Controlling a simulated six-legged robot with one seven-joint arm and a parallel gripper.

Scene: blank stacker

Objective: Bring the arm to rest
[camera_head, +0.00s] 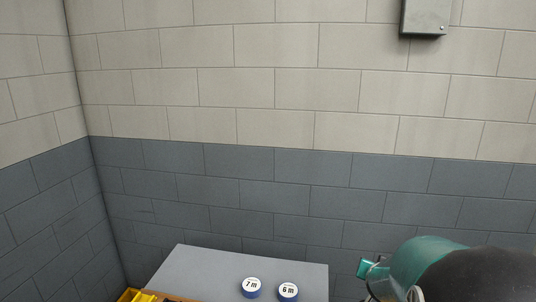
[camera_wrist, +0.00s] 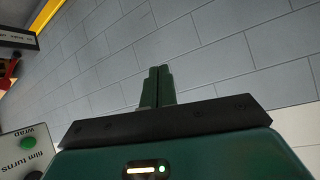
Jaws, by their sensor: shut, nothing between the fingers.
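My gripper (camera_wrist: 159,84) shows in the wrist view with its two green fingers together, shut and empty. Behind the fingers is the grey block wall. In the head view, part of my green and black arm is at the lower right, and the fingertips cannot be made out there.
A grey table (camera_head: 205,268) stands against the wall, bearing two round blue-sided pieces marked 7 m (camera_head: 251,288) and 6 m (camera_head: 288,291). Yellow bins (camera_head: 134,296) are at its left. A grey box (camera_head: 425,17) hangs on the wall.

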